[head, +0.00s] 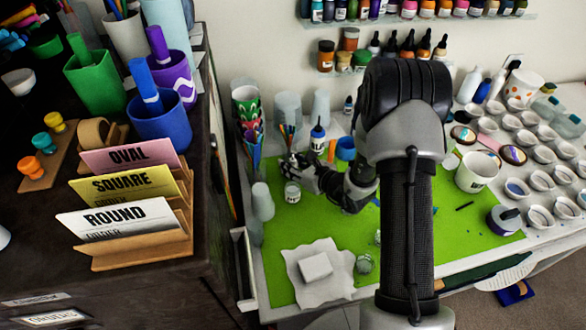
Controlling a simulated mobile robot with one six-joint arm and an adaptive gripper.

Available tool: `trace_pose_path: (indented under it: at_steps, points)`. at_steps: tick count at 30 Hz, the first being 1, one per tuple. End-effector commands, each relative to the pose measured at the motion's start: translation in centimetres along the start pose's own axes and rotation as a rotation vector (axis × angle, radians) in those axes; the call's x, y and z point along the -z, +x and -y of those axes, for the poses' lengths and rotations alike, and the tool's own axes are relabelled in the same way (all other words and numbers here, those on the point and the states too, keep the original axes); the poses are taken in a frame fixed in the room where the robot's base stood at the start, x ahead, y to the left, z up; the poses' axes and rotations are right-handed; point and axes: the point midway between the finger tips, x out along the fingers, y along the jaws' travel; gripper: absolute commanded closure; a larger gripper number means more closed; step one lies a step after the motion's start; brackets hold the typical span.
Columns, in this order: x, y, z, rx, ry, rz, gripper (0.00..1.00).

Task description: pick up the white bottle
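A small white bottle with a dark nozzle (317,140) stands upright at the back of the green mat, just behind and right of my gripper. Other white bottles (469,85) stand at the back right, so I cannot tell which one the task names. My gripper (289,165) is low over the left part of the mat, pointing left. Its fingers are small and dark here, and I cannot tell whether they are open or hold anything. A small white jar (292,192) stands just in front of it.
The green mat (460,228) has free room at the right. Brushes in a cup (287,138) stand close behind my gripper. A white block (315,266) lies on paper in front. Cups (262,201) stand left; a white mug (476,171) and several small dishes stand right.

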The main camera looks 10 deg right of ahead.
Motion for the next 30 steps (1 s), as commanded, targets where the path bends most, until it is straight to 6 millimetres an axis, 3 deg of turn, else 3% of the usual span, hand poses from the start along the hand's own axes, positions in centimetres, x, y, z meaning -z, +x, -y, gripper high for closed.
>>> trace_pose_path:
  at_steps: [11, 23, 30]
  points:
    - [0.0, -0.1, 0.0, 0.000, 0.000, 0.000, 0.92]
    - [-0.8, -0.4, 0.0, 0.001, -0.001, 0.002, 0.92]
    - [-4.3, -1.8, 0.0, 0.001, -0.004, 0.004, 0.92]
